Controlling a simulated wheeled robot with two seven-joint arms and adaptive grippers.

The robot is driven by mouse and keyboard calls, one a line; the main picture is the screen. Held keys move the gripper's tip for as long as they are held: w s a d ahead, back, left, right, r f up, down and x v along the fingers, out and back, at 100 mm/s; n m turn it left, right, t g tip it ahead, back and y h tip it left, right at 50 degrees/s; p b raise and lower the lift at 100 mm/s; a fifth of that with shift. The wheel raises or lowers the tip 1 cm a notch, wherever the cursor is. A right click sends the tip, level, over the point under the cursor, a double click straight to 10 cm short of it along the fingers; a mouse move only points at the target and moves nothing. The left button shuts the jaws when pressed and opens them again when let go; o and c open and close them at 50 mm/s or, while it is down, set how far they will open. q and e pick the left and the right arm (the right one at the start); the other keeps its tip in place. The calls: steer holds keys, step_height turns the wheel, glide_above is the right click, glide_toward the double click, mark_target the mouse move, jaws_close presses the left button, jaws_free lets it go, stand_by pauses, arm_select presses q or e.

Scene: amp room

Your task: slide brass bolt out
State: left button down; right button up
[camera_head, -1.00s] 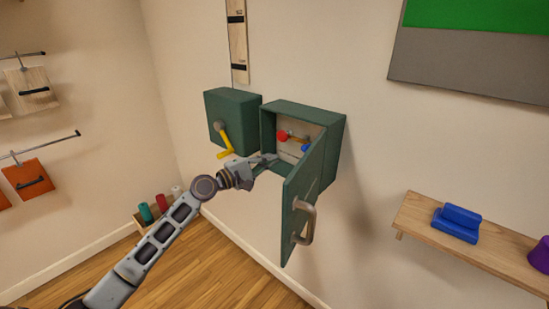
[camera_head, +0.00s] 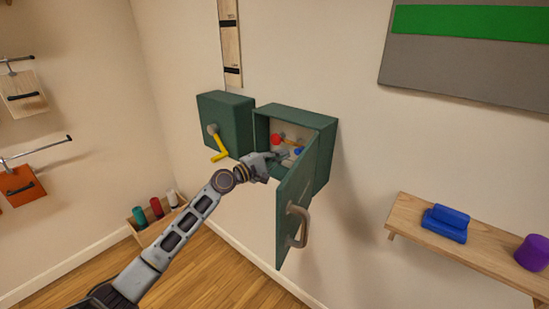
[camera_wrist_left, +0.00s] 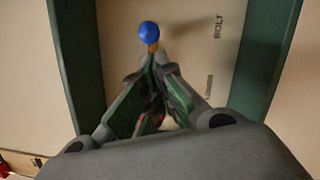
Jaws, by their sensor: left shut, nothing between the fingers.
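The open green cabinet (camera_head: 325,160) hangs on the wall. Inside it are a red knob (camera_head: 276,139), an orange-brass bar (camera_head: 291,141) and a blue knob (camera_head: 298,151). My left gripper (camera_head: 282,153) reaches into the cabinet opening, just below the bar and left of the blue knob. In the wrist view its fingertips (camera_wrist_left: 158,62) are shut and empty, just below the stem; whether they touch it I cannot tell. My right gripper is out of view.
The cabinet door (camera_head: 296,195) stands open toward me with a grey handle (camera_head: 300,224), right of my arm. A closed green box (camera_head: 235,122) with a yellow lever (camera_head: 220,153) is at the left. A shelf (camera_head: 470,245) with a blue block (camera_head: 445,223) is at the right.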

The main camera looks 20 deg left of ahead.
arm_select(q)
steer(key=shift+x, duration=0.95)
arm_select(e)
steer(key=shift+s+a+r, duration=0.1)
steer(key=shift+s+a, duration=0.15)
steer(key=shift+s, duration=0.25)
arm_select(q)
steer(key=d+p, duration=0.1)
steer(key=s+d+p, duration=0.1)
steer(key=d, duration=0.1)
steer(key=d+p, duration=0.1)
steer(key=shift+s+d+p, duration=0.2)
steer(key=shift+s+p, duration=0.1)
steer(key=shift+p, duration=0.05)
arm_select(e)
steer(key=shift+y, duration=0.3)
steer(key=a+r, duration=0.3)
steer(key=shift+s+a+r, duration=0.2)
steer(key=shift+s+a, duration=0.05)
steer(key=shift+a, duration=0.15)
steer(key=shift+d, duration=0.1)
